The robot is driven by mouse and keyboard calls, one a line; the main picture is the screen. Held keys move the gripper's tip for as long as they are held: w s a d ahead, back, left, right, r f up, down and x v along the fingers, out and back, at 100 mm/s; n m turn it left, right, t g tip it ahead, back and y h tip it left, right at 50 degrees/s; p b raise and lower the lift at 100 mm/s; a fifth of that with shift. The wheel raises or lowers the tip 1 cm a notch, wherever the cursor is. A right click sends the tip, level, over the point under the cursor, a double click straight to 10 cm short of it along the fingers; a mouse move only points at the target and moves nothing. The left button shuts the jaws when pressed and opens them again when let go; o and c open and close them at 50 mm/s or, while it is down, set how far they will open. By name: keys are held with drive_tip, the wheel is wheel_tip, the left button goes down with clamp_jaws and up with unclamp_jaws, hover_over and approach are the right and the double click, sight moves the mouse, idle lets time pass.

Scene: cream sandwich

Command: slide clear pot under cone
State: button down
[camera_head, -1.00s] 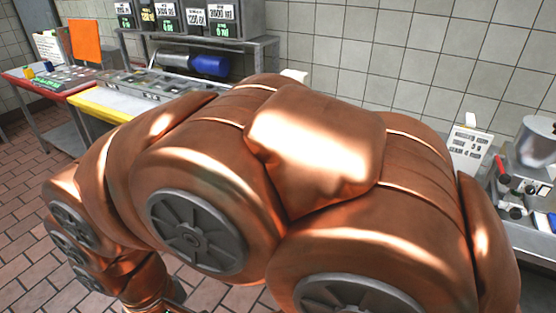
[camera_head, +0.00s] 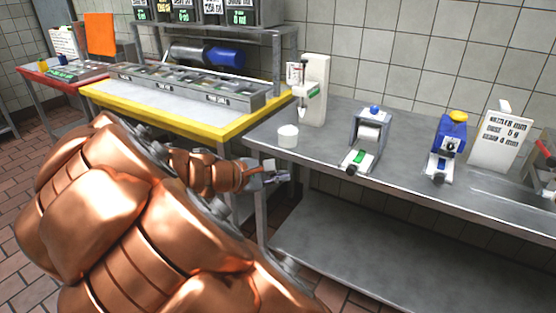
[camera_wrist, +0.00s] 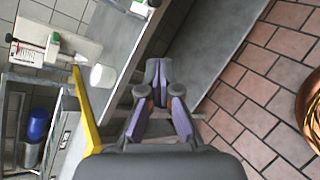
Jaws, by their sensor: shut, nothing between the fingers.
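The pot (camera_head: 288,136) is a small whitish cup standing upright near the left end of the grey metal table. It also shows in the wrist view (camera_wrist: 102,77). The cone (camera_head: 301,112) points down from a white dispenser (camera_head: 315,88) just behind and to the right of the pot. The pot is in front of the cone, not squarely below it. My gripper (camera_head: 285,177) is shut and empty, in front of the table's edge and lower than the pot. In the wrist view its purple-grey fingers (camera_wrist: 158,77) meet, apart from the pot.
Right of the dispenser stand a grey device (camera_head: 370,132), a blue device with a yellow top (camera_head: 449,140) and a white sign (camera_head: 499,138). A yellow-edged counter (camera_head: 190,122) with bins adjoins on the left. Bare tabletop lies between the pot and the grey device.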

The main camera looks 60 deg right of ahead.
drive_tip(key=w+d+f+n+t+h+b, duration=0.1)
drive_tip(key=w+d+f+n+h+b, duration=0.25)
drive_tip(key=w+d+n, duration=0.3)
drive_tip(key=n+t+h+b, duration=0.2)
drive_tip(key=n+t+b, duration=0.2)
drive_tip(key=n, duration=0.3)
approach(282, 143)
drive_tip(key=d, duration=0.7)
drive_tip(key=shift+w+d+f, duration=0.1)
drive_tip(key=shift+w+f, duration=0.05)
drive_tip(key=shift+f, duration=0.1)
drive_tip(key=shift+d, duration=0.1)
